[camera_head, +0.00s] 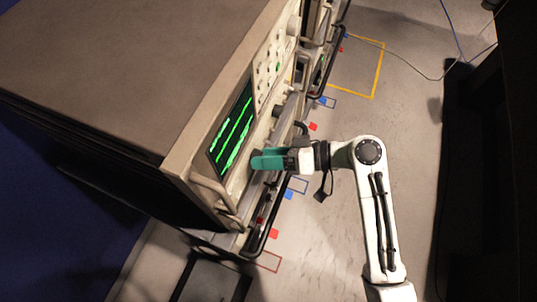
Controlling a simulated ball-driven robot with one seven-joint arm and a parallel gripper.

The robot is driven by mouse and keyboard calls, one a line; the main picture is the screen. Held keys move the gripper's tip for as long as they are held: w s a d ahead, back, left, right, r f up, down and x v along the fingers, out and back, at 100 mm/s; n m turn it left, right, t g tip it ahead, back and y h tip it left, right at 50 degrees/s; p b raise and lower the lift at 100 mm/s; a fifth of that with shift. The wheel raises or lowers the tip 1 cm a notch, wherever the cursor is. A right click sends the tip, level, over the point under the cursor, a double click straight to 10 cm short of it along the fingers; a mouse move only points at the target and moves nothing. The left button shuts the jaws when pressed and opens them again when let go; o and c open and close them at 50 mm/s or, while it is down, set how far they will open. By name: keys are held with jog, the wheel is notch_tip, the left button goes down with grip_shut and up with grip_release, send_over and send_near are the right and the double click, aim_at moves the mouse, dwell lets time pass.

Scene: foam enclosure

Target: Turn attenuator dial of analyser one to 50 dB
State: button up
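A large beige analyser (208,108) stands at the left, its front panel facing right. Its screen (233,133) shows bright green traces. Knobs and buttons (270,68) sit on the panel beyond the screen. My gripper (254,162), with teal fingers, is at the lower part of the panel, just right of the screen. The fingertips are close to or touching the panel. A dark knob seems to be at the fingertips, but it is mostly hidden, and I cannot read any dial marking. Whether the fingers are closed on it cannot be seen.
More instruments (316,45) continue the row at the back. A black rail (262,232) runs along the front below the panels. Red and blue markers and a yellow outline (378,72) are on the grey floor. Cables (408,62) lie at the upper right.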

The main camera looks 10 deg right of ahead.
jog(key=shift+d, duration=0.1)
jog(key=b+v, duration=0.1)
jog(key=v, duration=0.9)
jog(key=shift+s+d+b, duration=0.2)
jog(key=shift+d+b, duration=0.1)
jog(key=shift+b, duration=0.05)
jog(key=s+d+f+m+g+h, duration=0.2)
jog(key=s+d+f+h, duration=0.3)
jog(key=s+f+h, duration=0.1)
jog(key=s+d+f+m+g+h, duration=0.1)
jog(key=s+d+f+m+h, duration=0.2)
jog(key=s+d+f+h, duration=0.2)
jog(key=s+f+h, duration=0.1)
jog(key=s+h, duration=0.2)
jog(key=s, duration=0.2)
jog(key=shift+s+d+f+g, duration=0.2)
jog(key=shift+s+f+g, duration=0.1)
jog(key=shift+s+g, duration=0.1)
jog(key=shift+a, duration=0.1)
